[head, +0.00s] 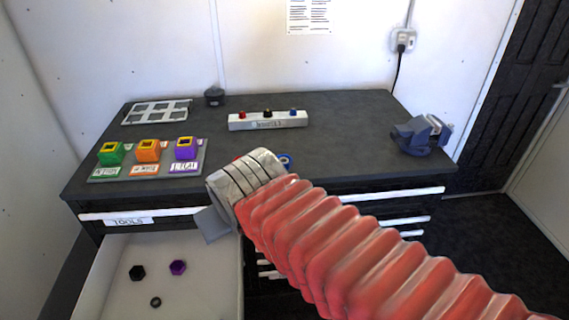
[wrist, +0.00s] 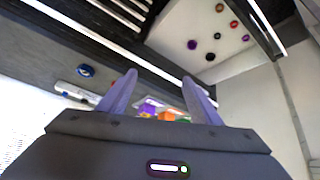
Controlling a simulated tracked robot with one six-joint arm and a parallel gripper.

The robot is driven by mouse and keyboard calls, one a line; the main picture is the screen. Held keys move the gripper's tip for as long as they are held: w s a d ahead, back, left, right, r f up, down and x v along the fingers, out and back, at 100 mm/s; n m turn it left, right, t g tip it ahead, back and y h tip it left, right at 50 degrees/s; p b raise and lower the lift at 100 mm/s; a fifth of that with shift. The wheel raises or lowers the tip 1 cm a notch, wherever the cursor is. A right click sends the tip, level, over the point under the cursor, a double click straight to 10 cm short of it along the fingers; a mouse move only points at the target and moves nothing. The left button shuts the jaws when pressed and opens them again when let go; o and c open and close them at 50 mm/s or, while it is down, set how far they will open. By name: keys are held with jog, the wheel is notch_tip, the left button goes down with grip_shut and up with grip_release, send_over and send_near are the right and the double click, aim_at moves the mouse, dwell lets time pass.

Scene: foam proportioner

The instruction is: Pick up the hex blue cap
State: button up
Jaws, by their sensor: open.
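A blue cap (head: 285,160) lies on the dark worktop near its front edge, partly hidden by my arm in the head view. It also shows in the wrist view (wrist: 86,71), left of my fingers; its hex outline is too small to make out. My gripper (wrist: 160,76) is open and empty, its two fingers apart and clear of the cap. In the head view only a grey part of the gripper (head: 212,225) shows, in front of the worktop edge above the open drawer.
The open drawer (head: 205,285) holds a black cap (head: 137,272), a purple cap (head: 178,267) and a black ring (head: 155,302). On the worktop stand coloured blocks on a tray (head: 200,160), a white strip (head: 268,125) and a vise (head: 420,135). The worktop's middle right is clear.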

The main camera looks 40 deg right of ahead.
jog(key=shift+o, duration=0.5)
jog(key=w+d+r+m+t+h, duration=0.1)
jog(key=w+d+h, duration=0.2)
jog(key=w+d, duration=0.4)
jog(key=d, duration=0.6)
jog(key=shift+d+m+t+h, duration=0.3)
jog(key=shift+t, duration=0.1)
jog(key=w+d+t+h, duration=0.1)
jog(key=w+d+t, duration=0.15)
jog(key=d, duration=0.75)
jog(key=s+d+f+n+t+y, duration=0.1)
jog(key=s+d+f+t+y, duration=0.1)
jog(key=d+f+y, duration=0.3)
notch_tip(320, 180, down, 4)
jog(key=shift+s+d+n, duration=0.3)
jog(key=shift+s+d, duration=0.35)
jog(key=shift+s, duration=0.2)
jog(key=shift+x, duration=4.35)
jog(key=shift+w+r, duration=0.1)
jog(key=shift+w, duration=0.05)
